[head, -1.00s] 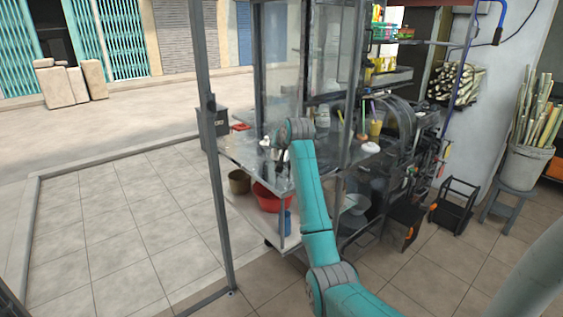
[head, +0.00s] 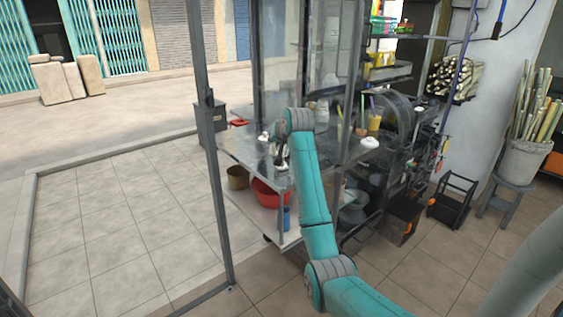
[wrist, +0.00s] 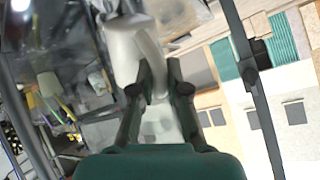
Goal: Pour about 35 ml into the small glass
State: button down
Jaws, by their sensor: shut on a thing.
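My gripper (wrist: 160,85) reaches up the middle of the wrist view, its two dark fingers shut on a pale grey-white vessel (wrist: 124,38). The vessel looks like a jug. It shows blurred beyond the fingers, and I cannot see its contents or any stream of liquid. The wrist view is strongly rolled over. In the head view my gripper (head: 279,152) is small and dark above the metal counter (head: 238,150), partly hidden by my arm. I cannot pick out the small glass for certain in either view.
Upright frame posts and clear panels (head: 285,60) stand close around my arm. A yellow cup (head: 374,122) and the dark press (head: 400,120) are to the right. A red basin (head: 266,194) sits on the lower shelf. The tiled floor at left is clear.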

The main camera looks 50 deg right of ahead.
jog(key=shift+r+p, duration=0.35)
jog(key=shift+p, duration=0.35)
jog(key=shift+g+y+p, duration=0.3)
jog(key=shift+y+p, duration=0.2)
jog(key=shift+p, duration=0.3)
